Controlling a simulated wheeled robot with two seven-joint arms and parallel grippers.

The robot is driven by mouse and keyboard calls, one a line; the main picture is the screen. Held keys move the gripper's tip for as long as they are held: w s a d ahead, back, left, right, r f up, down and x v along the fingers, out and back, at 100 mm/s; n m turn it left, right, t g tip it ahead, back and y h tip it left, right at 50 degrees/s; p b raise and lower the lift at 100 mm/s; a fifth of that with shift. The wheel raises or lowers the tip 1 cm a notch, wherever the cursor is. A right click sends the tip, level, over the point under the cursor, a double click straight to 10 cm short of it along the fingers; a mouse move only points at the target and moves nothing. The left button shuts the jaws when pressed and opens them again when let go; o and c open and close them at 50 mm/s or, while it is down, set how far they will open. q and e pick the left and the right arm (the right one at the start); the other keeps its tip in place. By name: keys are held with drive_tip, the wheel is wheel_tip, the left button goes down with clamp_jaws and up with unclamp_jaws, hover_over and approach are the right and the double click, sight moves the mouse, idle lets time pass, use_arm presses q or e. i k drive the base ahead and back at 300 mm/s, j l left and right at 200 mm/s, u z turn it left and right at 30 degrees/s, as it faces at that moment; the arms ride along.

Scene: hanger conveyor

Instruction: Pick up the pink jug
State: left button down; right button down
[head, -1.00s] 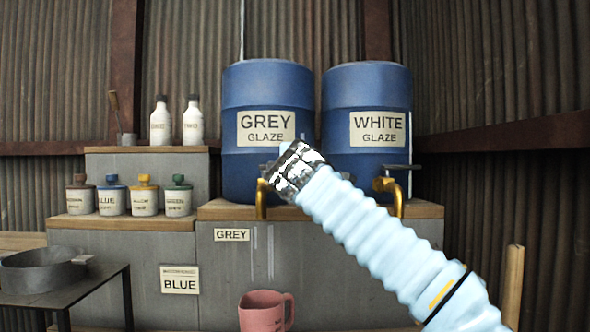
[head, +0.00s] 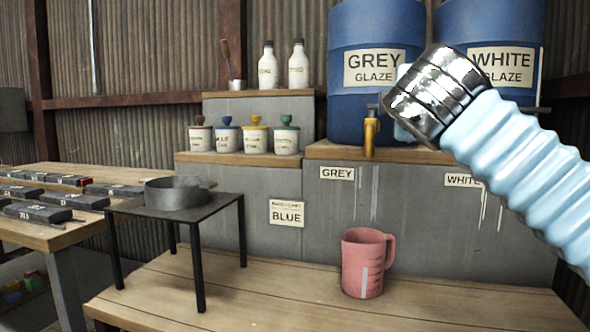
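The pink jug (head: 362,265) stands upright on the light wooden bench in front of the grey block. Its handle points right, and a pale vertical strip runs down its front. My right arm comes in from the right in a pale blue ribbed sleeve with a shiny metal cuff. The cuff is above and to the right of the jug, in front of the blue barrels, and apart from the jug. The fingers of my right gripper are hidden behind the cuff. My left gripper is not in the picture.
A small dark table (head: 215,207) holding a grey metal pan (head: 177,193) stands left of the jug. The wooden bench (head: 260,300) around the jug is clear.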

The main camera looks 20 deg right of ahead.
sight(363, 250)
drive_tip(key=k+j, duration=0.8)
